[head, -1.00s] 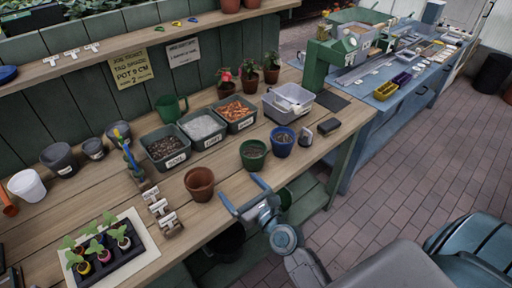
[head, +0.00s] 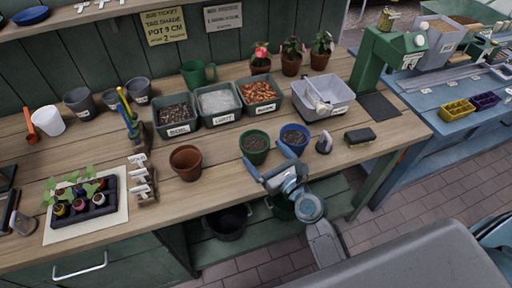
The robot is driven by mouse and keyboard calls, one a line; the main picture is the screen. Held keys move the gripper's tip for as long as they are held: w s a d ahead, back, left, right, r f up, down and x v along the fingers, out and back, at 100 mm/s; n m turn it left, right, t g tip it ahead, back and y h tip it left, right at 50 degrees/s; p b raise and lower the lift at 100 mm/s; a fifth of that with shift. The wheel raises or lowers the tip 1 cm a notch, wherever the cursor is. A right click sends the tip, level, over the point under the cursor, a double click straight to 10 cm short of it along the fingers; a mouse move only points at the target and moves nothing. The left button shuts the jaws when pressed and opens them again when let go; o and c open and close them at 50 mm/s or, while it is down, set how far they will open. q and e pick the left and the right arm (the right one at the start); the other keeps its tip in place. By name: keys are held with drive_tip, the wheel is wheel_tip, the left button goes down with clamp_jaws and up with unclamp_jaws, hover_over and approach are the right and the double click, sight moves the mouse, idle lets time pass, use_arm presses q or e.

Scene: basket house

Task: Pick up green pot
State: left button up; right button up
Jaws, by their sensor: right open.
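The green pot (head: 255,158), filled with dark soil, stands upright on the wooden bench. A blue pot (head: 294,139) with similar soil stands close to its right. My right gripper (head: 266,157) is open at the front right of the green pot, with its fingers low near the pot's side. I cannot tell whether a finger touches it. My left gripper is not in view.
A terracotta pot (head: 186,163) stands left of the green pot. Labelled bins (head: 219,118) and a grey tub (head: 323,112) are behind. A small grey tool (head: 324,143) and a dark block (head: 360,136) lie to the right. The bench's front edge is near.

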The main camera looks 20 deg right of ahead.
sight(247, 132)
drive_tip(key=shift+x, duration=0.8)
drive_tip(key=shift+w, duration=0.4)
drive_tip(key=p+x, duration=0.1)
drive_tip(key=x, duration=0.2)
drive_tip(key=shift+w+r, duration=0.1)
drive_tip(key=shift+w, duration=0.2)
drive_tip(key=shift+w+a, duration=0.15)
drive_tip(key=shift+w, duration=0.3)
drive_tip(key=shift+s, duration=0.1)
drive_tip(key=c, duration=0.8)
